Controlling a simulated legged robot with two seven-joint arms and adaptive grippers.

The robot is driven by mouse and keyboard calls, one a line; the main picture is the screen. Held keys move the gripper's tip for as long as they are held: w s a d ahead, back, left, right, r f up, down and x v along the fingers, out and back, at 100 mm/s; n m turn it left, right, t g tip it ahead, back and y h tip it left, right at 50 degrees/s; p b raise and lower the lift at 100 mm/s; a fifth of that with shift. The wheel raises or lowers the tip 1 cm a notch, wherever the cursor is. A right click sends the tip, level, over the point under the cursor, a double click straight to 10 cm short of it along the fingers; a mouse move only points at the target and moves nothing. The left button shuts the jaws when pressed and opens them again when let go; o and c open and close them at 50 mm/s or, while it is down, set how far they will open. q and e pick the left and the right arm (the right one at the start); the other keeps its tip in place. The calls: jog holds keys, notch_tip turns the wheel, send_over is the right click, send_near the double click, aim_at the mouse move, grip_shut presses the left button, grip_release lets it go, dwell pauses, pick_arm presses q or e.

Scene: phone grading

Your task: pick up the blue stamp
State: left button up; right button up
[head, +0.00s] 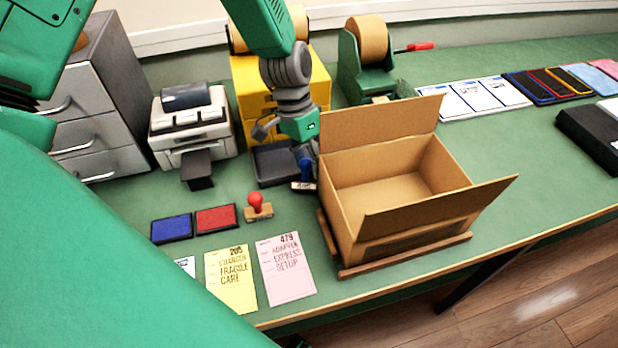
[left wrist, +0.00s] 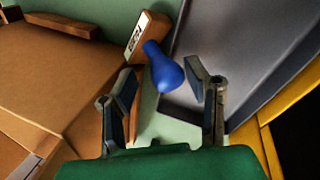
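The blue stamp (head: 305,171) stands on the table between the open cardboard box and a dark grey tray. Its blue knob also shows in the left wrist view (left wrist: 165,72), with its wooden base and white label beyond. My left gripper (head: 289,146) reaches down to it from above. In the left wrist view the left gripper (left wrist: 163,80) is open, with the round end of the knob between its two fingertips. Gaps show on both sides of the knob. My right gripper is not in view.
The cardboard box (head: 342,202) stands close on the right with flaps raised. The dark tray (head: 270,164) is close on the left. A red stamp (head: 257,205), blue pad (head: 171,228), red pad (head: 216,219) and pink card (head: 285,267) lie nearer the front.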

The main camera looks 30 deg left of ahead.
pick_arm(q)
jog(key=shift+a, duration=0.25)
jog(key=c, duration=0.7)
jog(key=shift+a+f, duration=0.15)
jog(key=shift+a, duration=0.25)
grip_shut()
jog(key=shift+d+r, duration=0.15)
jog(key=shift+r, duration=0.15)
notch_tip(320, 180, up, 7)
jog(key=shift+s+f, duration=0.1)
jog(key=s+a, duration=1.3)
jog(key=s, duration=0.2)
jog(key=shift+f, duration=0.15)
jog(key=shift+o, duration=0.8)
grip_release()
grip_shut()
